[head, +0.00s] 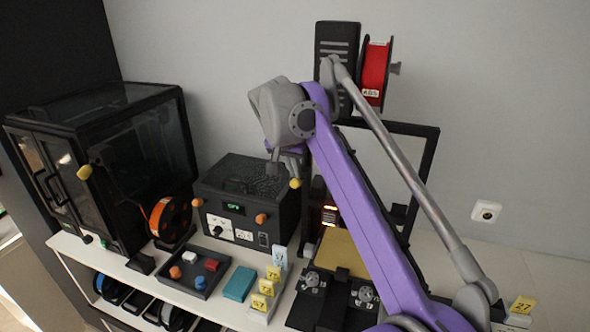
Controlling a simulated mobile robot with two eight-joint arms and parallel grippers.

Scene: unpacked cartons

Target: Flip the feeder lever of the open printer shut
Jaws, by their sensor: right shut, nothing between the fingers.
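The open printer (428,165) is a black frame with a gold bed (345,255), standing right of centre. My right arm crosses in front and hides much of it. A small yellow knob (295,183) shows just left of the printer frame and looks like the tip of its feeder lever; the rest of the lever is hidden behind my arm. My right gripper (273,170) points down, shut and empty, a little above and left of this knob. I cannot tell whether they touch. My left gripper is out of view.
A red spool (375,72) hangs above. A tray (190,281) and teal block (240,283) lie in front.

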